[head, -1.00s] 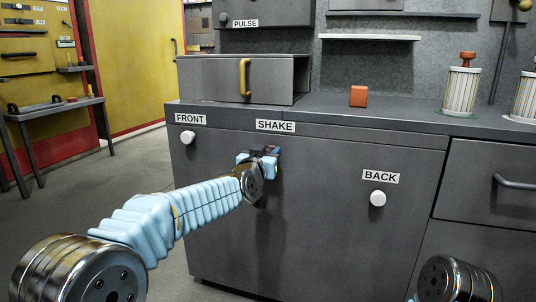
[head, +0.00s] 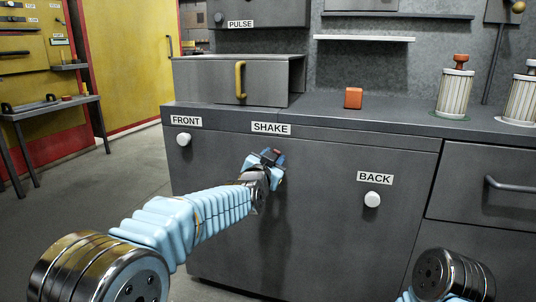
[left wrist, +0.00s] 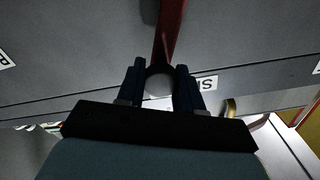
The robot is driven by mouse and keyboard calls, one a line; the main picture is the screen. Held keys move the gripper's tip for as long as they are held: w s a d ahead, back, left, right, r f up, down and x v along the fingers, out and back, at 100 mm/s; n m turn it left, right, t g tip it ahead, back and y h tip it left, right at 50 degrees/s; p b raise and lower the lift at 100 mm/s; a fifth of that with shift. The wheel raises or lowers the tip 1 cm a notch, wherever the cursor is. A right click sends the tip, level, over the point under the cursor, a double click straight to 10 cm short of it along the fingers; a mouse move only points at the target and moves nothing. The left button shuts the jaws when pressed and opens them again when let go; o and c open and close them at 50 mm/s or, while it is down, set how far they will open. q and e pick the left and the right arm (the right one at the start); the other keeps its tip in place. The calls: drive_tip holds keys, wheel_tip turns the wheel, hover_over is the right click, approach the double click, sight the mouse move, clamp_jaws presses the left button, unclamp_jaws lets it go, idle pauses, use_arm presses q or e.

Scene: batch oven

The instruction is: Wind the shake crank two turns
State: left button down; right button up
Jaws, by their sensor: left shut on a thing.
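The shake crank sits on the dark grey cabinet front, below the SHAKE label (head: 271,128). In the left wrist view its red arm (left wrist: 169,32) runs up from a dark round grip (left wrist: 159,80) with a pale end. My left gripper (head: 266,160) is at the crank in the head view, below the label. In the left wrist view its two dark fingers (left wrist: 160,72) lie on either side of the grip, shut on it. In the head view my gripper hides most of the crank. My right gripper is out of view; only part of my right arm shows at lower right.
White knobs marked FRONT (head: 183,139) and BACK (head: 372,200) flank the crank. Above it stands a grey box (head: 205,80) with a yellow handle (head: 240,82). An orange block (head: 353,98) and striped canisters (head: 455,93) stand on the counter. Floor at left is clear.

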use_arm(q)
drive_tip(key=shift+s+d+f+m, duration=0.1)
drive_tip(key=shift+d+f+m, duration=0.15)
drive_tip(key=shift+m, duration=0.4)
drive_tip(key=shift+s+d+f+m, duration=0.15)
drive_tip(key=shift+d+m, duration=0.2)
drive_tip(key=shift+m, duration=0.3)
drive_tip(key=c, duration=0.8)
unclamp_jaws()
drive_tip(key=shift+o, duration=0.2)
drive_tip(key=p+v, duration=0.1)
drive_tip(key=v, duration=1.2)
drive_tip(key=shift+s, duration=0.35)
drive_tip(key=shift+a, duration=0.1)
